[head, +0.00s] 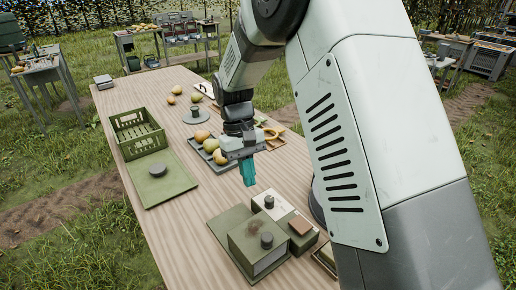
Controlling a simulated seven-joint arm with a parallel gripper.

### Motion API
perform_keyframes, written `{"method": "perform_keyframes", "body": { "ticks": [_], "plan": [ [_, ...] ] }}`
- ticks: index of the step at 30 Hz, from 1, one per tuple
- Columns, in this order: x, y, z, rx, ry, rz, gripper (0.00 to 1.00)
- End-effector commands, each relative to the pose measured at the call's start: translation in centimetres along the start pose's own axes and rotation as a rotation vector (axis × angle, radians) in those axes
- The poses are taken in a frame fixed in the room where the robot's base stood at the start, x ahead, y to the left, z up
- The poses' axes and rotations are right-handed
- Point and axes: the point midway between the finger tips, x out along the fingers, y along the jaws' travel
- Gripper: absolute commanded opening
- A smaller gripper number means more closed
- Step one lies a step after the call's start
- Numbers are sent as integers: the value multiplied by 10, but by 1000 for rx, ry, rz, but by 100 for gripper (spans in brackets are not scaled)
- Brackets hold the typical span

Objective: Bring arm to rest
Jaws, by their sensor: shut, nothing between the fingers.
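My gripper (248,175) hangs above the long wooden table (165,237), its teal fingers pointing down. The fingers are together and hold nothing. It is in front of a grey tray (222,168) with several pears on it, and behind a group of green boxes. Part of the tray is hidden behind my gripper. My arm reaches in from the right side of the view and bends down to the gripper.
A green box with a dark knob (258,247) and a white-topped block (273,204) stand below the gripper. A green crate (137,132), a green board (160,178) and a grey knobbed disc (195,116) lie left. Loose pears (196,97) lie farther back. The table's front left is clear.

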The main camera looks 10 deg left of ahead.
Motion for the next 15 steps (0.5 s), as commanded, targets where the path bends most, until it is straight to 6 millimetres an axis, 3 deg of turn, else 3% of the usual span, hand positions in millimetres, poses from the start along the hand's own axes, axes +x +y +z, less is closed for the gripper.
{"method": "perform_keyframes", "body": {
  "ticks": [4, 8, 15],
  "plan": [
    [-10, 4, 6, 12, 17, 1, 0],
    [-41, 19, 33, 61, 86, 6, 0],
    [-107, 50, 125, 216, 283, 19, 0]
  ]
}}
